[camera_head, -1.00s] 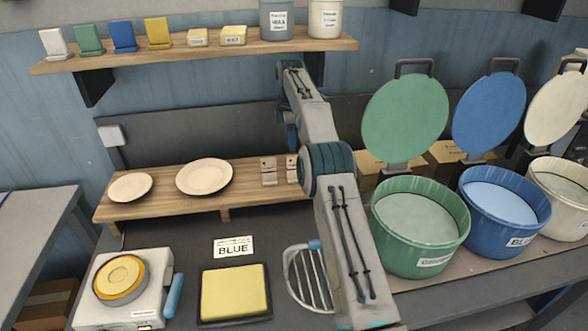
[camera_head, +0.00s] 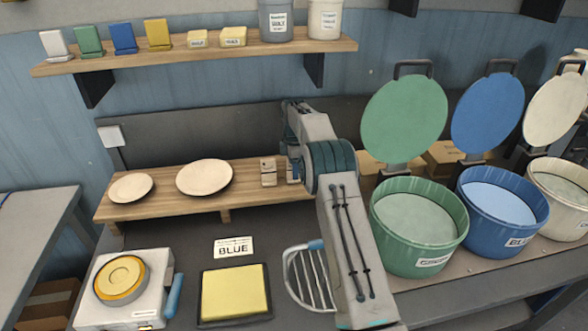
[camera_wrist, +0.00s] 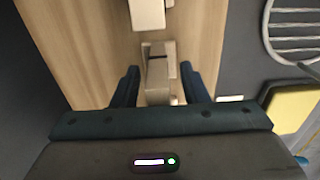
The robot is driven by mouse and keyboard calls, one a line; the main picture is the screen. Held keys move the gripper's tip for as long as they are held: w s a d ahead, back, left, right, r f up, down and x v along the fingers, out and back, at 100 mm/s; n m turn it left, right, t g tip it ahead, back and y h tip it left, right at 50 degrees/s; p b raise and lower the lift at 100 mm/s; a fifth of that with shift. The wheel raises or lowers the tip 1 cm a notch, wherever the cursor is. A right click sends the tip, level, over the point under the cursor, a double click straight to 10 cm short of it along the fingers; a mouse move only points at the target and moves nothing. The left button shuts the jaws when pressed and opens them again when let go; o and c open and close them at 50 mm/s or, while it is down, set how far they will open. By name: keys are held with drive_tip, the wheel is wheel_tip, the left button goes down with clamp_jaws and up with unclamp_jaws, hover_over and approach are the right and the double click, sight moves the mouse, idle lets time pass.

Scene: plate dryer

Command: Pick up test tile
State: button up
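Two small beige upright pieces, which look like the test tiles, stand on the low wooden shelf. One tile (camera_head: 268,172) is in plain view, and it also shows at the top of the wrist view (camera_wrist: 150,13). The other tile (camera_wrist: 158,80) sits between my fingers in the wrist view and is mostly hidden by my gripper in the head view. My gripper (camera_wrist: 160,88) is open, with one blue finger on each side of this tile and a visible gap to each.
Two plates (camera_head: 204,177) lie on the low wooden shelf (camera_head: 165,206) to the left. A wire rack (camera_head: 308,278) and a yellow pad (camera_head: 235,292) are in front. Lidded green (camera_head: 420,228) and blue (camera_head: 503,204) buckets stand right. An upper shelf (camera_head: 190,54) holds coloured tiles.

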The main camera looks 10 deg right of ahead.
clamp_jaws()
